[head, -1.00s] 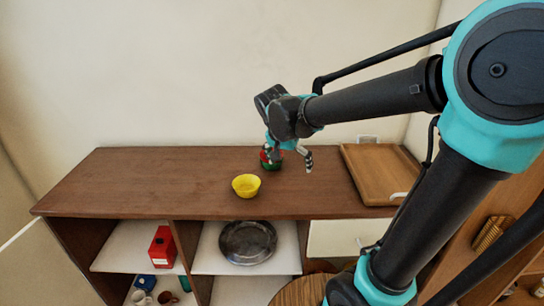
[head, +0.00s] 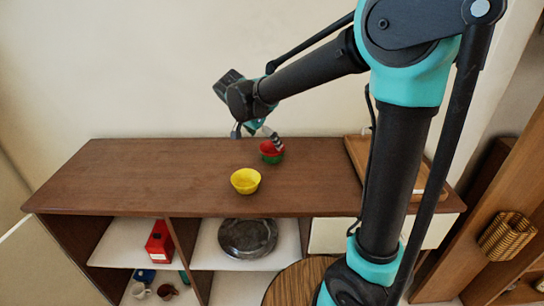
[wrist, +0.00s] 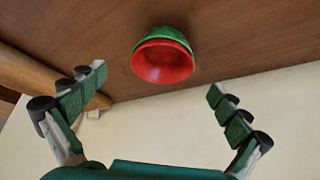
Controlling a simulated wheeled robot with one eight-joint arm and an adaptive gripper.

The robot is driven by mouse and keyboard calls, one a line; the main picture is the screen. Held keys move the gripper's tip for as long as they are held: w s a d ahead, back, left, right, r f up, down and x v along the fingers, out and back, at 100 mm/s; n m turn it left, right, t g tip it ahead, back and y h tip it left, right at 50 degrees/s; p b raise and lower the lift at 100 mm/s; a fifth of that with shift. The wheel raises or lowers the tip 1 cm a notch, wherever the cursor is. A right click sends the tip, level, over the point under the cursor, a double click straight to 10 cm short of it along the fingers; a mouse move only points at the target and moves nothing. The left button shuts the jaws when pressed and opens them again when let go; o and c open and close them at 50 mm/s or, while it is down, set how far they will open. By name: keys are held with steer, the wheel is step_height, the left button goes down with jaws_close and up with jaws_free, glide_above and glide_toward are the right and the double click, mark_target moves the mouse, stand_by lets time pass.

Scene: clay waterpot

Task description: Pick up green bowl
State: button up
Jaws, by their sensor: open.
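The green bowl (head: 277,159) stands on the brown cabinet top towards the back, with a red bowl (head: 270,147) stacked in or on it. In the wrist view the green bowl (wrist: 160,34) shows as a band behind the red bowl's open rim (wrist: 163,62). My gripper (head: 258,138) is open and empty, above and slightly left of the stack in the head view. In the wrist view the fingers (wrist: 157,84) are spread wide, with the bowls ahead of them and not between them.
A yellow bowl (head: 245,181) stands in front of the stack, to the left. A wooden tray (head: 359,152) lies at the right end, partly hidden by my arm. The cabinet top's left half (head: 130,180) is clear. The wall rises behind.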

mark_target(272, 150)
steer(key=shift+x, duration=3.8)
steer(key=shift+w+a, duration=0.15)
steer(key=shift+c, duration=0.6)
steer(key=c, duration=1)
steer(key=shift+r, duration=0.1)
